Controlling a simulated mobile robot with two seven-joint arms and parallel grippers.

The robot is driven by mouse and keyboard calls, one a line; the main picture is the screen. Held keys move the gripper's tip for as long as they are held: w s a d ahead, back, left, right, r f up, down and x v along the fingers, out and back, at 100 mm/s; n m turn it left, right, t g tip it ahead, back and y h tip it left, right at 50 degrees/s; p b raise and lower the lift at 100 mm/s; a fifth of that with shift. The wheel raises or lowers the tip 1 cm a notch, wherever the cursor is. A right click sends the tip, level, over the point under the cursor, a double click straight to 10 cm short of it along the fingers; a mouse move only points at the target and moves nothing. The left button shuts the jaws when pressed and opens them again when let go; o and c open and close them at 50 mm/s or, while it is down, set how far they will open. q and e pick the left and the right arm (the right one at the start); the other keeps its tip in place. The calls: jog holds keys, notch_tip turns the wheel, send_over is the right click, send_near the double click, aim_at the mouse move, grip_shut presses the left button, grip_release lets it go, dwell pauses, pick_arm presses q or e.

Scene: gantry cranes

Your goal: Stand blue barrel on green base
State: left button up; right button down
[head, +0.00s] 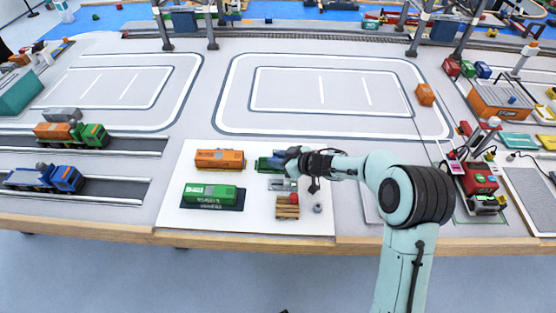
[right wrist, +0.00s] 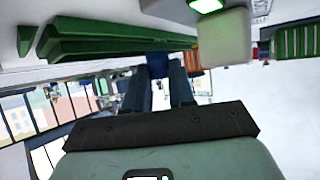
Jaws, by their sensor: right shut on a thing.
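My right gripper (head: 292,159) reaches in from the right over the white board. In the right wrist view its two dark fingers (right wrist: 160,78) are shut on a small blue thing, which I take as the blue barrel (right wrist: 158,60). The fingers cover much of it. A long green piece (head: 265,164), probably the green base, lies at the gripper's left in the head view. It is large at the upper left of the right wrist view (right wrist: 105,40). Whether the barrel touches it I cannot tell. My left gripper is not in view.
On the board (head: 170,215) are an orange container (head: 219,159), a green container (head: 209,193), a grey piece (head: 281,184), a wooden pallet (head: 287,211) with a red barrel (head: 293,199), and a grey cylinder (head: 317,208). Toy trucks (head: 45,178) stand left; a red machine (head: 480,178) stands right.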

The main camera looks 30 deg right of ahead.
jog(key=shift+f, duration=0.15)
jog(key=c, duration=1)
grip_release()
jog(key=shift+o, duration=0.2)
jog(key=shift+r, duration=0.2)
jog(key=p+v, duration=0.2)
jog(key=v, duration=0.8)
jog(key=shift+s+d+r, duration=0.15)
jog(key=shift+s+d, duration=0.05)
jog(key=shift+s, duration=0.1)
jog(key=shift+s+d+r+p, duration=0.2)
jog(key=shift+s+r+p, duration=0.1)
jog(key=shift+s, duration=0.25)
